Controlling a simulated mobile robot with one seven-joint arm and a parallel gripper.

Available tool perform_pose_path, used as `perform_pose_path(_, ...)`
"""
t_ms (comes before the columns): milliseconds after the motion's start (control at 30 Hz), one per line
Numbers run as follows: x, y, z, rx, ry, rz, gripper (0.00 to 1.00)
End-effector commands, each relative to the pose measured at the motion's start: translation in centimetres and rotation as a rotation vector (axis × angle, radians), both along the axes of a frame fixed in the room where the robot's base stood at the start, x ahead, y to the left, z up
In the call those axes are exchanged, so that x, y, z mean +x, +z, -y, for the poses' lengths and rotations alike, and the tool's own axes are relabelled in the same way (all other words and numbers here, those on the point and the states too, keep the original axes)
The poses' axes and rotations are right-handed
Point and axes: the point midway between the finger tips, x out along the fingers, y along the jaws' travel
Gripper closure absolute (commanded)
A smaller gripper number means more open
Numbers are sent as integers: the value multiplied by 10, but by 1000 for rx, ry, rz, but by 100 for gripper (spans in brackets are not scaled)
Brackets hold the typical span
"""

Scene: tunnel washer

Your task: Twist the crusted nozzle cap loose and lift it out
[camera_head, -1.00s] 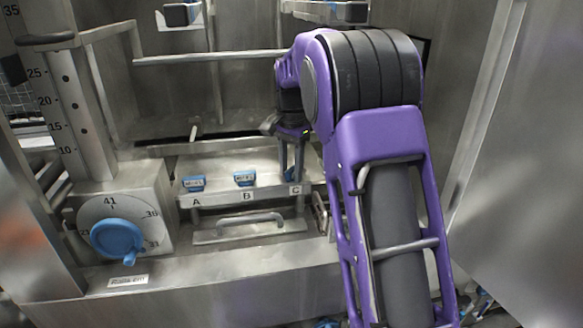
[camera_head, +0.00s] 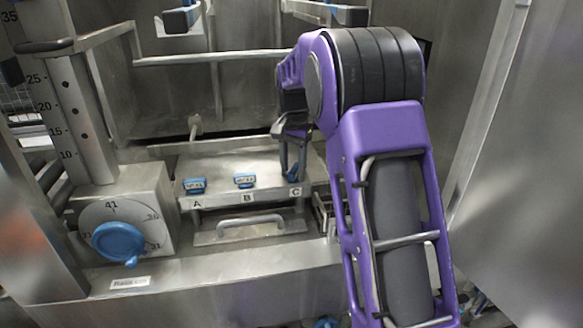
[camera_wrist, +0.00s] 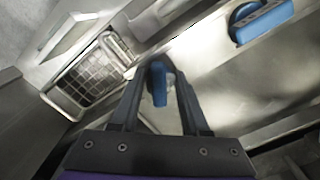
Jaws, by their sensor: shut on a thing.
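Blue nozzle caps stand along a steel ledge (camera_head: 250,168) in the head view. One cap is above label A (camera_head: 194,185) and one above label B (camera_head: 244,180). My gripper (camera_head: 293,172) points down at the ledge's right end, by label C. In the wrist view my gripper (camera_wrist: 159,70) is shut on a blue cap (camera_wrist: 159,88), which shows between the two fingers. A grey round part shows just behind that cap. I cannot tell whether the held cap is still seated. Crust on it is not clear. Another blue cap (camera_wrist: 262,20) sits at the upper right.
A steel bar handle (camera_head: 250,222) is below the ledge. A blue knob (camera_head: 118,243) on a numbered dial stands at the left. A steel rail (camera_head: 210,56) crosses behind. A mesh grate (camera_wrist: 88,78) lies left of my gripper in the wrist view.

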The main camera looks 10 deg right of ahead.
Motion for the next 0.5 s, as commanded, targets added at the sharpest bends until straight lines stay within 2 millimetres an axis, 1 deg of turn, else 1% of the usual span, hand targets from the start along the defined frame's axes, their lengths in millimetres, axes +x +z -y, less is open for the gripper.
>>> perform_pose_path(33, 2, 6, 8, -12, -9, 10, 100)
perform_pose_path(500, 3, 33, 3, -6, -5, 15, 100)
